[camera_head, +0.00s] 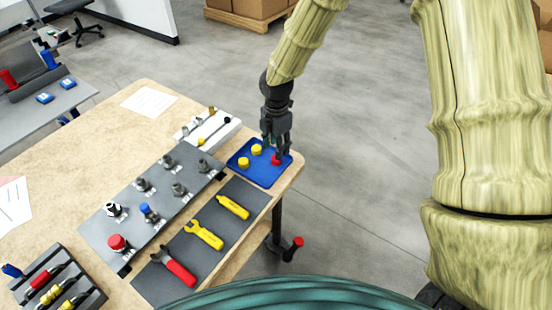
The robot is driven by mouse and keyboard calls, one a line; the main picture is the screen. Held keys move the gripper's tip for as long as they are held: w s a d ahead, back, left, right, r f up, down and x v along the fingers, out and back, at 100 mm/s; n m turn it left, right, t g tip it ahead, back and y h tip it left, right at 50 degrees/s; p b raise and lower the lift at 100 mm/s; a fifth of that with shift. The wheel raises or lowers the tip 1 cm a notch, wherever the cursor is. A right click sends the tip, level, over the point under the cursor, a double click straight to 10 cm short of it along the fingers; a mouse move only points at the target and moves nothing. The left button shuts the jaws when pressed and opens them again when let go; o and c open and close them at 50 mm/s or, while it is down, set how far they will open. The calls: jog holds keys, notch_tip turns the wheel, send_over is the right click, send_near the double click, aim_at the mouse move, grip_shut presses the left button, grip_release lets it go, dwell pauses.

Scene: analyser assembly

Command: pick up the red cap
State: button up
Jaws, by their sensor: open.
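The red cap (276,159) is small and lies on the right part of the blue tray (248,176), at the table's right corner. My gripper (276,146) points down right over the red cap, with its fingers open. A finger partly covers the cap, and I cannot tell whether they touch. Two yellow caps (244,162) are on the same tray, to the left of the red cap.
A grey fitting panel (157,190) with several fittings lies left of the tray. A white holder (208,131) stands behind the tray. The table edge is close on the right.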

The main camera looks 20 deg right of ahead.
jog(key=shift+a+f+p, duration=0.1)
jog(key=shift+f+p, duration=0.6)
jog(key=shift+f, duration=1.85)
jog(key=c, duration=0.5)
